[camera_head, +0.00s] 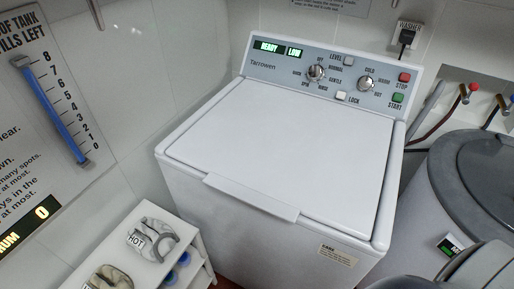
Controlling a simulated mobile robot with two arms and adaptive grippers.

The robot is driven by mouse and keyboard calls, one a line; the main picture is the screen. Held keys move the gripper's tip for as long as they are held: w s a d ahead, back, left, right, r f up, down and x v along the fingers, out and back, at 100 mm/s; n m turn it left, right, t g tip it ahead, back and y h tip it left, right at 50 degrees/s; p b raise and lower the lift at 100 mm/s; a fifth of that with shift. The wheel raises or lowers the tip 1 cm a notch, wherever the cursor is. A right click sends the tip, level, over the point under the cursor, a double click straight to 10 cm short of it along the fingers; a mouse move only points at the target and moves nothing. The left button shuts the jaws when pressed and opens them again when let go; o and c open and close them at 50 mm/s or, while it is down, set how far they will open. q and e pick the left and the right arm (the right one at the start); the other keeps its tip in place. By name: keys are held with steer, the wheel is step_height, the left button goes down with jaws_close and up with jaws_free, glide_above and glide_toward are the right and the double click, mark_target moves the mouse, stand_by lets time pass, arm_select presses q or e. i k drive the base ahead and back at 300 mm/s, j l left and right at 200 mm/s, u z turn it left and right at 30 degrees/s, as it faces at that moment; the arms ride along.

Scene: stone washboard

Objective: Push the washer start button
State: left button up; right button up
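The white washer (290,150) stands in the middle of the view with its flat lid shut. Its control panel (330,78) runs along the back edge, and a green display (278,48) there reads READY and LOW. The green start button (398,97) is at the panel's right end, with the word START under it. The red stop button (404,77) is just above it. Neither of my grippers is in view, and nothing touches or covers the start button.
A white shelf (145,240) with items on top, one labelled HOT, stands at front left. A grey lidded bin (465,185) stands right of the washer. Dark grey rounded parts fill the bottom right corner. Hoses run behind the bin. The space above the lid is clear.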

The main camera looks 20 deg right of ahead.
mark_target(398, 97)
steer(key=k+z, duration=0.15)
steer(key=z, duration=1.55)
steer(key=j, duration=0.1)
